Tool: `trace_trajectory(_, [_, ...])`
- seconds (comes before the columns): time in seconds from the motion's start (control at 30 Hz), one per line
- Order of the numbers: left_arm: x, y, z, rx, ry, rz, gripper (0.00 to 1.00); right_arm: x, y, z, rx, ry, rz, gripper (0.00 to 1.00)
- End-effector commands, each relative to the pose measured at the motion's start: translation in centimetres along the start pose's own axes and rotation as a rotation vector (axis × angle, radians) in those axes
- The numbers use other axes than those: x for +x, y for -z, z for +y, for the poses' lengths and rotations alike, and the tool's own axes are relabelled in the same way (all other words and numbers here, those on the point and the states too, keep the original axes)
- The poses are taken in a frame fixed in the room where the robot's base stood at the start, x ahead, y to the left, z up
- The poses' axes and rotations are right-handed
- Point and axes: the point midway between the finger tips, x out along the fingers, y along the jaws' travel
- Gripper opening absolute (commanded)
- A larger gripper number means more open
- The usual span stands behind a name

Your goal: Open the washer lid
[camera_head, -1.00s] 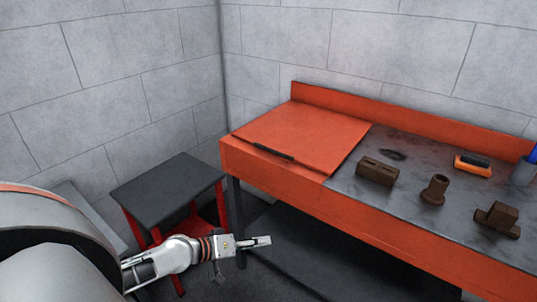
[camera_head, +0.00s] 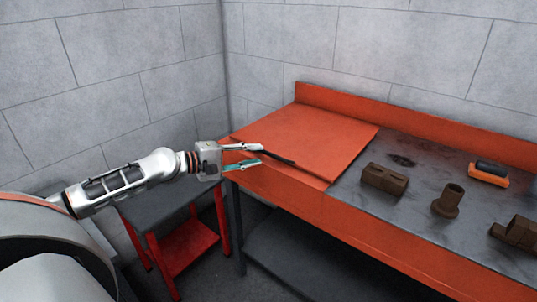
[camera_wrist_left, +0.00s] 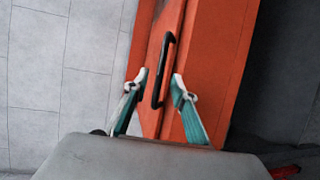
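The washer lid (camera_head: 318,133) is a flat orange panel lying closed on the left part of the orange bench. A thin dark handle (camera_head: 277,157) runs along its front edge. In the left wrist view the handle (camera_wrist_left: 163,70) stands between and beyond the two fingertips. In the left wrist view the left gripper (camera_wrist_left: 162,82) shows spread fingers with nothing clearly held. Contact with the handle cannot be told. My right gripper is not in view.
On the grey bench top (camera_head: 420,175) right of the lid are a brown block (camera_head: 384,179), a brown flanged tube (camera_head: 448,199), another brown part (camera_head: 516,232) and an orange-black tool (camera_head: 488,173). A dark-topped red stool (camera_head: 150,208) stands below my left arm.

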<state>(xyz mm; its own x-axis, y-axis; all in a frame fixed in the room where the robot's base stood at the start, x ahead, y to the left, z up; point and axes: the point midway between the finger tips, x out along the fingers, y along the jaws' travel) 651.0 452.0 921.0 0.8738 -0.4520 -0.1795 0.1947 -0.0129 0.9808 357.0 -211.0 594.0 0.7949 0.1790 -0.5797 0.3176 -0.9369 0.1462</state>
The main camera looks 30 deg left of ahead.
Motion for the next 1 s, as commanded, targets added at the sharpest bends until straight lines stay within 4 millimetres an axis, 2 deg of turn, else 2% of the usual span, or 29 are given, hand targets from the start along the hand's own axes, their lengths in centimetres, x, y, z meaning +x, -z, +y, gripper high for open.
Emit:
trace_trajectory(0.5, [4.9,0.0,0.1,0.001,-0.002,0.0,0.26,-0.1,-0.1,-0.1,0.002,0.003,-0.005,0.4])
trace_trajectory(0.7, [5.7,-0.1,0.0,0.002,0.0,-0.001,0.26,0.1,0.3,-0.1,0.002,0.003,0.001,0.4])
trace_trajectory(0.97, [5.7,-0.1,-0.1,0.002,0.001,-0.001,0.26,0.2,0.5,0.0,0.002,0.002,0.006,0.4])
trace_trajectory(1.0, [5.7,-0.1,-0.1,0.002,0.001,-0.001,0.21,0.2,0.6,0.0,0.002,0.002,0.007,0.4])
